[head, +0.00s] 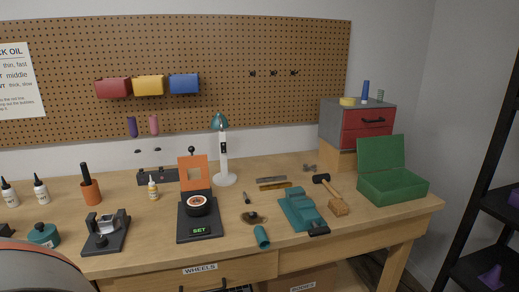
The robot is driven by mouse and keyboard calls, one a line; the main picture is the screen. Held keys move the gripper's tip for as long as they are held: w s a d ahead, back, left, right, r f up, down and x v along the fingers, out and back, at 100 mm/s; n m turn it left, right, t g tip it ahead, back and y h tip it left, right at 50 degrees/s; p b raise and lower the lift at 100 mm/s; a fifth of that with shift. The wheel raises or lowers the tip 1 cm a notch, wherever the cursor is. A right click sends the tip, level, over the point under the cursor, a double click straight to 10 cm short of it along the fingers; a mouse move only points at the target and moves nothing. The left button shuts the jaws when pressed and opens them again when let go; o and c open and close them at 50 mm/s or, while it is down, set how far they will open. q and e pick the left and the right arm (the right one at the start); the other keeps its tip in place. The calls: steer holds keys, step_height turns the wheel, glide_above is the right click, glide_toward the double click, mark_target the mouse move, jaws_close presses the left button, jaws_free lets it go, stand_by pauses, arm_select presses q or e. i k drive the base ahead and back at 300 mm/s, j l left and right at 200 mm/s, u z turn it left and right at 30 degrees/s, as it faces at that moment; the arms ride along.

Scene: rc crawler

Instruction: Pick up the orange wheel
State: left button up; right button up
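I cannot clearly make out an orange wheel in the head view. A small round piece (196,199) with a black side and a pale, reddish-centred top sits on a black device (200,221) with a green "SET" display. I cannot tell if this piece is a wheel. An orange panel (193,171) stands upright at the back of the device. A drawer labelled "WHEELS" (200,269) is under the table's front edge; its inside is hidden. Neither of my grippers is in view.
The wooden workbench (330,241) carries an orange cup (91,191), a white lamp (224,160), a teal vise (299,209), a mallet (339,207) and an open green box (395,187). A large grey shape cuts off the lower left. A dark shelf (470,225) stands right.

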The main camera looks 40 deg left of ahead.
mark_target(192, 209)
steer(key=u, duration=1.6)
